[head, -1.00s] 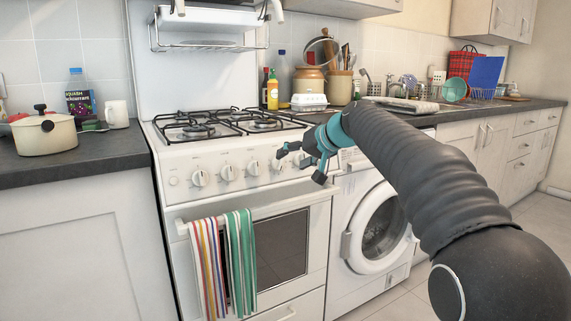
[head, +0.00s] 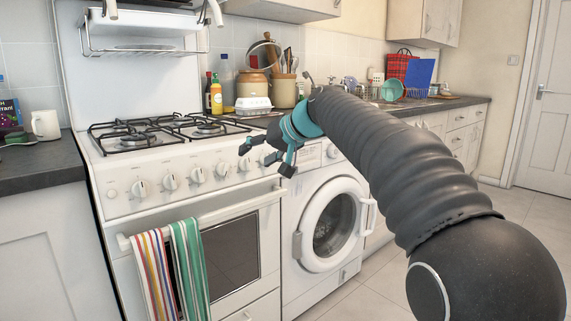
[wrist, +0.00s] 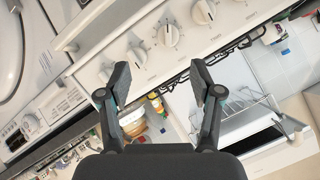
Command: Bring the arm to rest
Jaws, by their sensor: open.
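My gripper (head: 264,158) is in front of the cooker's control panel, near its right end, at the end of my dark ribbed arm. Its two fingers stand apart with nothing between them. In the wrist view the open gripper (wrist: 160,85) faces the white panel with its knobs (wrist: 168,36), and the picture is tilted. I cannot tell the exact gap between the fingers and the panel. The washing machine (head: 333,222) stands under the counter, below and right of my gripper. Its round door seems to stand ajar, with a handle at its right edge.
The white cooker (head: 190,180) has black pan supports on top and striped towels (head: 172,270) on its oven rail. Bottles, a white egg box (head: 253,105) and a utensil pot stand on the counter behind. Tiled floor (head: 372,270) is free right of the washer.

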